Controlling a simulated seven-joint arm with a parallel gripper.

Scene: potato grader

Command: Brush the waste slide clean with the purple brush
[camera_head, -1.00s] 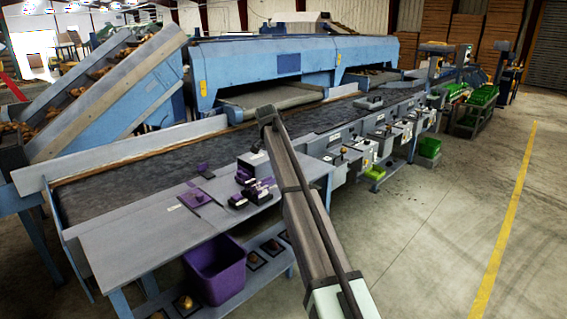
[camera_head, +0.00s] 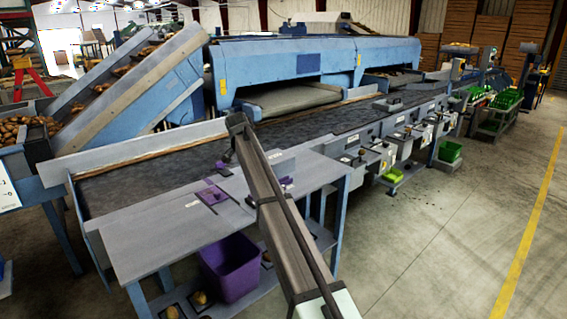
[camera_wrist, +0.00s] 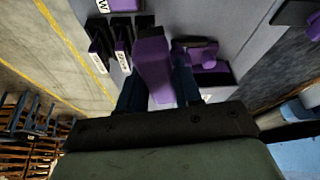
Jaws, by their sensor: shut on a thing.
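In the wrist view my gripper (camera_wrist: 158,88) has its two dark blue fingers closed on a purple block-shaped handle, which I take to be the purple brush (camera_wrist: 152,62). Its bristles are not visible. The brush is over or at the grey bench (camera_head: 160,225), beside labelled purple and black pieces (camera_wrist: 122,40) and another purple and black piece (camera_wrist: 203,58). I cannot tell whether it touches the bench. I cannot tell which surface is the waste slide.
A purple plate (camera_head: 213,196) lies on the bench. A purple bin (camera_head: 231,268) stands on the shelf below. Behind the bench runs a long dark conveyor (camera_head: 320,128) with a blue machine (camera_head: 300,65) beyond. The floor (camera_head: 440,230) at right is clear.

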